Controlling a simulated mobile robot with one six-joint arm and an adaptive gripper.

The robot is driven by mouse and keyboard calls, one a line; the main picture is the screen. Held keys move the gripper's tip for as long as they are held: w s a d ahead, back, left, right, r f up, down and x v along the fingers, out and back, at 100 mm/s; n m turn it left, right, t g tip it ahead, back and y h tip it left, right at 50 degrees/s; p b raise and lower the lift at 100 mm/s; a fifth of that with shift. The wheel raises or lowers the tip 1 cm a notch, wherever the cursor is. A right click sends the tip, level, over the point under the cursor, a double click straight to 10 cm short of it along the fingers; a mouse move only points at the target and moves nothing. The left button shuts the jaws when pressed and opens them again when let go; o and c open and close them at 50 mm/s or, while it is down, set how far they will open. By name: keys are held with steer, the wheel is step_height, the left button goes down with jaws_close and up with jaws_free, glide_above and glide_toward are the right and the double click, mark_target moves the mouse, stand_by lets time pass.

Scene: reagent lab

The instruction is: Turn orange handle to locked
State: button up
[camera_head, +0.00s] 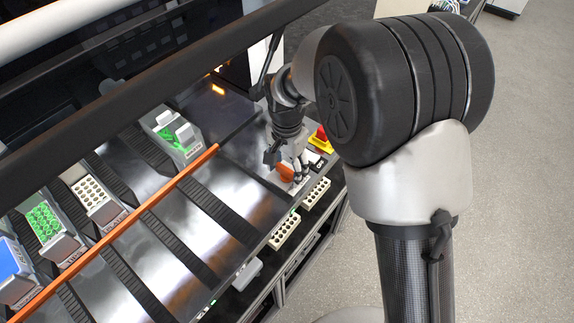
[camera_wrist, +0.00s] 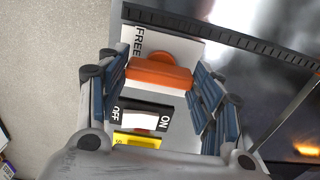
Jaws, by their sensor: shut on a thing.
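The orange handle (camera_wrist: 160,73) lies across the middle of the wrist view, between the two blue-padded fingers of my gripper (camera_wrist: 160,84). A white label reading FREE is beside the handle's upper left. In the head view the orange handle (camera_head: 285,171) shows at the right end of the machine's deck, partly covered by my gripper (camera_head: 292,172). My gripper is shut on the handle, with a finger at each end of it. The lettering for the locked position is not readable in either view.
A black and white ON/OFF switch (camera_wrist: 139,117) and a yellow part (camera_wrist: 137,140) sit close to the handle. A red and yellow button (camera_head: 321,139) is nearby. White racks (camera_head: 285,231) stand along the deck's front edge. An orange bar (camera_head: 130,220) crosses above the deck.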

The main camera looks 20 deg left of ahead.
stand_by(0.4)
steer(key=o, duration=1.1)
steer(key=shift+c, duration=0.2)
